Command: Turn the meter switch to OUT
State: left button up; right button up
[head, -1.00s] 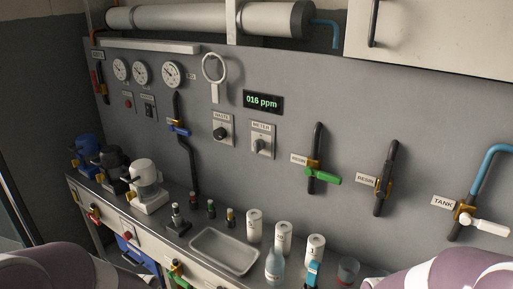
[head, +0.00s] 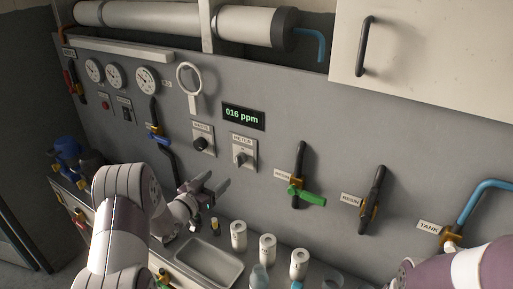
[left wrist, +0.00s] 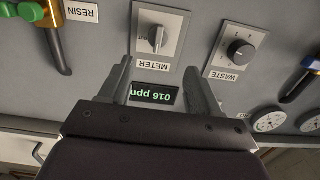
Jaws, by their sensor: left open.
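The meter switch (head: 241,157) is a grey knob on a light plate on the wall panel, under the green-lit "016 ppm" display (head: 243,115). In the left wrist view the meter knob (left wrist: 156,38) appears upside down, ahead of and between my fingertips, with a gap. My right gripper is out of view; only part of my right arm shows at lower right.
The black waste knob (head: 202,144) is just left of the meter plate. A green-handled valve (head: 306,195) is to its right. A sink (head: 208,262) and white canisters (head: 268,247) stand on the counter below. A magnifier-like ring (head: 189,79) hangs above.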

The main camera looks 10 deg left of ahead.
aim_at(236, 158)
pick_arm(q)
jog(key=p+x, duration=0.1)
jog(key=x, duration=0.2)
jog(key=r+p+x, duration=0.1)
jog(key=x, duration=0.3)
jog(key=p+x, duration=0.2)
jog(key=x, duration=0.1)
jog(key=shift+w+d+r, duration=0.25)
jog(key=shift+w+d, duration=0.05)
jog(key=shift+w, duration=0.05)
jog(key=shift+w+d+r, duration=0.1)
jog(key=shift+w, duration=0.15)
jog(key=shift+w+f, duration=0.2)
jog(key=shift+w, duration=0.1)
jog(key=c, duration=1)
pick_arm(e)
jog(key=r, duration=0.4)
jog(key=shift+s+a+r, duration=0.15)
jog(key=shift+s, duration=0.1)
